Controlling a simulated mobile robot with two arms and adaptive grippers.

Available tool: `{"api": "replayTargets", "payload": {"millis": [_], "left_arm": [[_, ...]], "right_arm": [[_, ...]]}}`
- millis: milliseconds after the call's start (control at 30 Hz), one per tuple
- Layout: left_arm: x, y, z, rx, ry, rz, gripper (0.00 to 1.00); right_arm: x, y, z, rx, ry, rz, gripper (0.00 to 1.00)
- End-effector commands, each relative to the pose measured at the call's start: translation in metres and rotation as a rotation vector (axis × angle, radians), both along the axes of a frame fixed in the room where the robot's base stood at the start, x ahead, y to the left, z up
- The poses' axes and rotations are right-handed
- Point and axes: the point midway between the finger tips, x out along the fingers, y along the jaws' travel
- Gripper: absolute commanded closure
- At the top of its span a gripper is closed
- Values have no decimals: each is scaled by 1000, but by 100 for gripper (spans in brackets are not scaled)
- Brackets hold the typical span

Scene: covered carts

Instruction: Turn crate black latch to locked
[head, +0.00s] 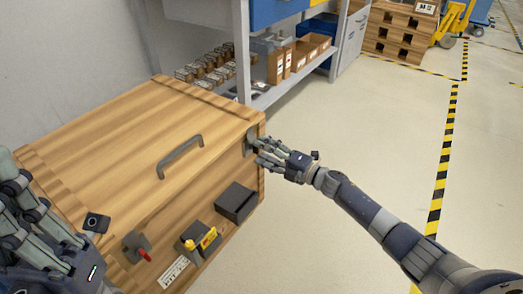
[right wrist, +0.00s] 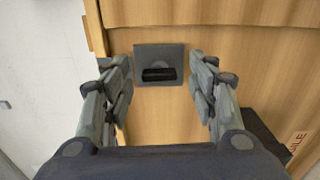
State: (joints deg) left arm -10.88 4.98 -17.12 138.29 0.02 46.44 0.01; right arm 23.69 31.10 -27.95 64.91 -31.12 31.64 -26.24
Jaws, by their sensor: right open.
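The wooden crate (head: 110,125) stands at the left in the head view, its lid closed. The black latch (right wrist: 158,74) is a dark bar lying horizontally in a grey square plate (right wrist: 144,53) on the crate's end face, in the right wrist view. My right gripper (head: 260,152) is open at that end face, its fingers mostly hiding the plate in the head view. In the right wrist view my right gripper (right wrist: 157,68) has its fingers on both sides of the plate, nothing between them. My left gripper (head: 22,205) is over the crate's near left part; its opening is unclear.
The lid has a grey handle (head: 180,156). The front carries a black box (head: 236,202), a yellow-handled fitting (head: 206,238) and a red lever (head: 145,254). A shelf unit (head: 290,88) with cartons stands behind. The floor to the right is clear.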

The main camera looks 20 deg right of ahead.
Motion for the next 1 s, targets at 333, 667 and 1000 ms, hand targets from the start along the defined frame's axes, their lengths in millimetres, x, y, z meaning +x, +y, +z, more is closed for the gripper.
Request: {"api": "replayTargets", "payload": {"millis": [333, 667, 1000], "left_arm": [[0, 0, 0, -2, 2, -1, 100], [0, 0, 0, -3, 2, -1, 100], [0, 0, 0, -3, 2, -1, 100]], "right_arm": [[-57, -44, -1, -2, 4, -1, 47], [-82, -65, 1, 0, 0, -1, 47], [-83, -66, 1, 1, -1, -1, 47]]}}
